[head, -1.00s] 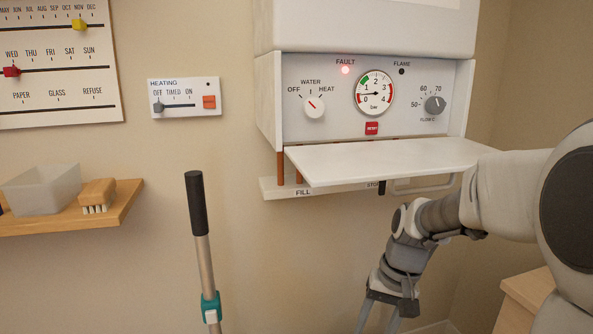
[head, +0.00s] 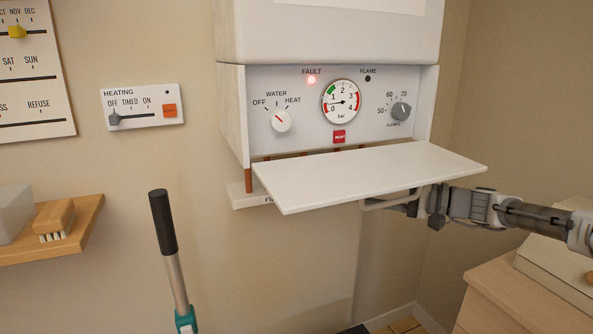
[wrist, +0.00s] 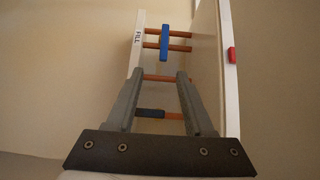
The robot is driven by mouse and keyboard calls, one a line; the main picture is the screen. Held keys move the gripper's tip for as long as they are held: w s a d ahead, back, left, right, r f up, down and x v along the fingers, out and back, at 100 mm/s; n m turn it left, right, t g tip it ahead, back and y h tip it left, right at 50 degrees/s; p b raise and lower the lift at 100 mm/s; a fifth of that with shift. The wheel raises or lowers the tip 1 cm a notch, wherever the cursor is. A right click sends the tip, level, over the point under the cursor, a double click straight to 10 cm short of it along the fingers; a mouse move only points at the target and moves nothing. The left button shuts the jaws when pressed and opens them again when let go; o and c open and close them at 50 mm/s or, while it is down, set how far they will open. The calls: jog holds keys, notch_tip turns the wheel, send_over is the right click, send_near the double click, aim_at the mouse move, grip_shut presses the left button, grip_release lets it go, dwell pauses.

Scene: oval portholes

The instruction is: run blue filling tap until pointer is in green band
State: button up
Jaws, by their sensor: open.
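The round pressure gauge (head: 341,101) on the boiler's panel has its pointer facing left, just below the green band, between 0 and 1. In the wrist view, a bright blue tap handle (wrist: 164,43) stands across two copper pipes beside the FILL label (wrist: 139,35). In the head view, the white flap hides the taps and my fingertips.
The white flap (head: 370,175) sticks out below the panel, over my wrist. The red FAULT light (head: 311,80) is lit. A dark-handled pole (head: 162,222) stands at the left front, and a wooden cabinet (head: 500,295) at the right.

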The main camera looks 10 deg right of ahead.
jog(key=b+x, duration=0.1)
jog(key=x, duration=0.4)
jog(key=b+x, duration=0.1)
jog(key=x, duration=0.5)
jog(key=r+b+x, duration=0.1)
jog(key=x, duration=0.5)
jog(key=shift+w+d, duration=0.15)
jog(key=shift+w, duration=0.1)
grip_shut()
dwell(0.7)
